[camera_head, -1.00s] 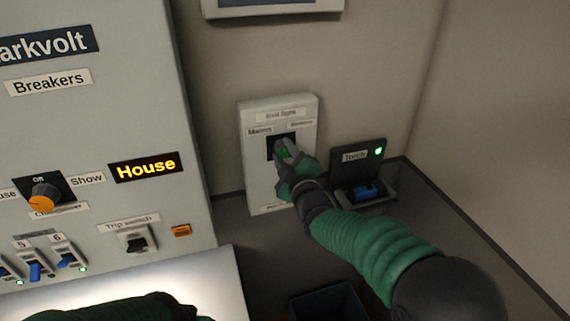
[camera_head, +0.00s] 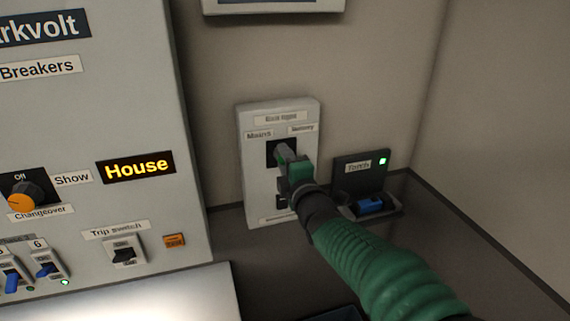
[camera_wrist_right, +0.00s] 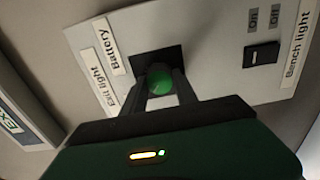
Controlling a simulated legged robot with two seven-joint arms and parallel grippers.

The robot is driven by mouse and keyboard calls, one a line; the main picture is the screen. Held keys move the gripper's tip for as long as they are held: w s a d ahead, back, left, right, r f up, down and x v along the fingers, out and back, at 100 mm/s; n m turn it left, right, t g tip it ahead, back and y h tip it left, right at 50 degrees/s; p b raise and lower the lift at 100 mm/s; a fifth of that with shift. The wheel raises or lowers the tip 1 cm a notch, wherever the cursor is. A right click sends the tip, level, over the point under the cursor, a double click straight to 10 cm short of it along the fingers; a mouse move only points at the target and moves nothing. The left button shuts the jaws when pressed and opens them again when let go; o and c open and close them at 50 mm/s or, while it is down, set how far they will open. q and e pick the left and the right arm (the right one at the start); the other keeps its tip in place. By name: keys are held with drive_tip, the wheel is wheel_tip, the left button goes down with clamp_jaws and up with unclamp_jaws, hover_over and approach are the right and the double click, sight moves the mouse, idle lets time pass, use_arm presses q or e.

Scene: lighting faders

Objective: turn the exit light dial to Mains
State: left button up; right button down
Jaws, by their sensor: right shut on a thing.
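The exit light dial (camera_wrist_right: 160,80) is a green knob on a black square plate, set in a pale wall panel (camera_head: 252,190). Labels above it in the head view seem to read Mains at left and Battery at right. My right gripper (camera_wrist_right: 161,88) is shut on the dial, one finger on each side, as the right wrist view shows; in the head view the gripper (camera_head: 287,158) covers most of the dial. The dial's pointer is hidden, so its setting cannot be told. My left gripper is not in view.
Below the dial, the same panel has a black bench light switch (camera_wrist_right: 262,52). A torch in a dark holder (camera_head: 374,168) with a green lamp stands close right of my right arm. A large grey breaker panel (camera_head: 120,100) with a changeover knob (camera_head: 25,196) stands at left.

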drive_tip(key=shift+f, duration=0.2)
drive_tip(key=c, duration=1.3)
unclamp_jaws()
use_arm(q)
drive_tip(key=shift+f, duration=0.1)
use_arm(e)
drive_tip(key=o, duration=0.4)
drive_tip(key=shift+a, duration=0.15)
drive_tip(key=shift+c, duration=0.2)
drive_tip(key=shift+r, duration=0.1)
